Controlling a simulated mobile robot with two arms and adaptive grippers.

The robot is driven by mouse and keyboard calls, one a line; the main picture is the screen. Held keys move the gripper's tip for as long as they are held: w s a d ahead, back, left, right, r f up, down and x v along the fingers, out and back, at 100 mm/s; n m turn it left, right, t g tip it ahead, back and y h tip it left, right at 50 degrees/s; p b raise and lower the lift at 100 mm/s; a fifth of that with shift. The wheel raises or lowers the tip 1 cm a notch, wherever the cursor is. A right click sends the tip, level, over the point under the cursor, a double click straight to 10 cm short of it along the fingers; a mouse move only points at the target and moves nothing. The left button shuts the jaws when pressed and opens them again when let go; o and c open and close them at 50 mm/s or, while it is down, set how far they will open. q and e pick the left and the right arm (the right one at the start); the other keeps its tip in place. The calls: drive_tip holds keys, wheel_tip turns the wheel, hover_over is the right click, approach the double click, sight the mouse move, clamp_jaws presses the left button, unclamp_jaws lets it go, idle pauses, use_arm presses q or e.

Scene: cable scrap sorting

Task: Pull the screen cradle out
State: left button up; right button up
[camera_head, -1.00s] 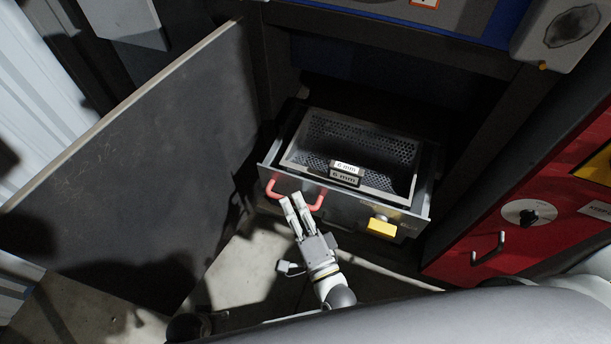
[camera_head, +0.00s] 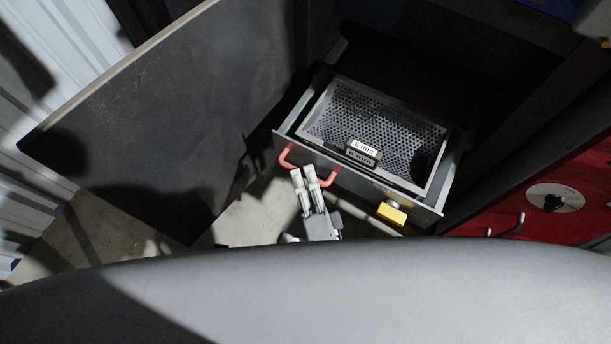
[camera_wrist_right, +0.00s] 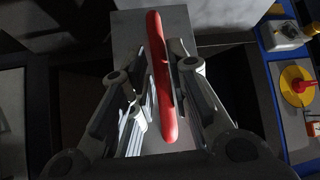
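The screen cradle (camera_head: 432,208) is a grey drawer below the machine, standing partly out of its dark bay. It holds a perforated screen (camera_head: 408,125) with a "6 mm" label (camera_head: 361,151). Its front has a red bar handle (camera_head: 289,160) on the left and a yellow block (camera_head: 392,212) on the right. My right gripper (camera_head: 305,173) is at the red handle. In the right wrist view the handle (camera_wrist_right: 160,70) lies between the fingers (camera_wrist_right: 164,75), which close in on both sides of it. My left gripper is not in view.
A large dark door panel (camera_head: 165,120) stands open left of the drawer. A red cabinet (camera_head: 560,225) with a dial and handle is at the right. Concrete floor (camera_head: 255,215) shows between the door and the drawer. My own grey body fills the bottom of the head view.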

drive_tip(key=shift+o, duration=1)
drive_tip(key=shift+s, duration=0.1)
drive_tip(key=v, duration=1.2)
